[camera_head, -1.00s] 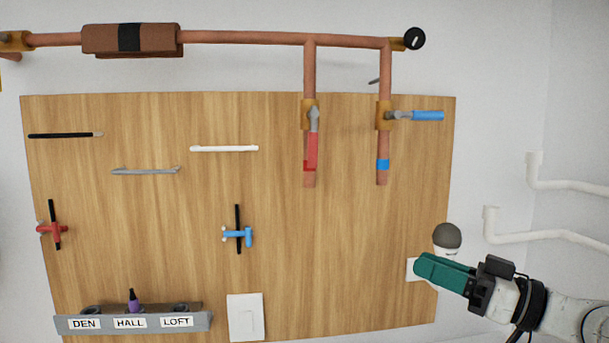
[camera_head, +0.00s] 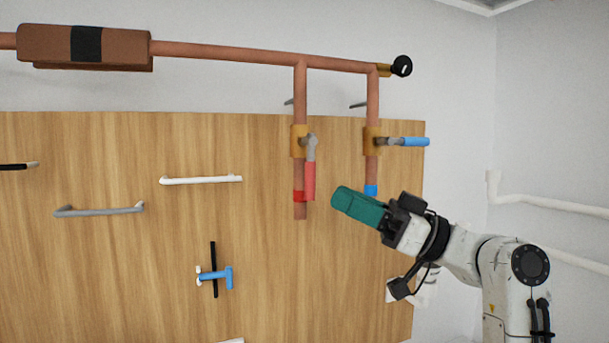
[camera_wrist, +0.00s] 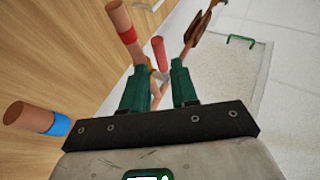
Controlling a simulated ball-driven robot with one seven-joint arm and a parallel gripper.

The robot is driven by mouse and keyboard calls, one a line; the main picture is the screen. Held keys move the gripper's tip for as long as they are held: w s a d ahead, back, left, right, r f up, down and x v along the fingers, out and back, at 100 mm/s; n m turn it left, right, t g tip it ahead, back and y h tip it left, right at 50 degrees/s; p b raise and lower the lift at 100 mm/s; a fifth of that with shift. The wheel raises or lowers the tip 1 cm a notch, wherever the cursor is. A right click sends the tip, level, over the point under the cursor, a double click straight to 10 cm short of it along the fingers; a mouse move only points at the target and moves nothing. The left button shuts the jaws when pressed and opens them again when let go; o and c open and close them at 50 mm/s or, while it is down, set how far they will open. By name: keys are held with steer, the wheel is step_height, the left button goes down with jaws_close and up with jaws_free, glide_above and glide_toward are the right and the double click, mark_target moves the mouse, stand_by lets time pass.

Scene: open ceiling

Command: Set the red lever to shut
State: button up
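The red lever (camera_head: 310,181) hangs from a brass valve (camera_head: 299,141) on the left of two vertical copper pipes. Its handle points down, roughly along the pipe, beside a red band (camera_head: 299,197). My gripper (camera_head: 341,199) is to the right of the lever's lower end, apart from it in the head view. In the wrist view, my green fingers (camera_wrist: 158,80) are spread with a gap between them. The red lever (camera_wrist: 158,53) appears beyond the fingertips, in line with that gap. Nothing is seen held.
A blue lever (camera_head: 415,142) sticks out rightward from the right valve, above my gripper; its pipe has a blue band (camera_head: 370,190). Handles, including a white one (camera_head: 201,180), and a blue tap (camera_head: 215,276) are on the wooden board. White pipes (camera_head: 550,200) run at right.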

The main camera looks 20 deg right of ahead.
mark_target(310, 183)
steer(key=p+x, duration=0.2)
steer(key=x, duration=0.5)
steer(key=shift+f, duration=0.1)
steer(key=shift+c, duration=0.2)
jaws_close()
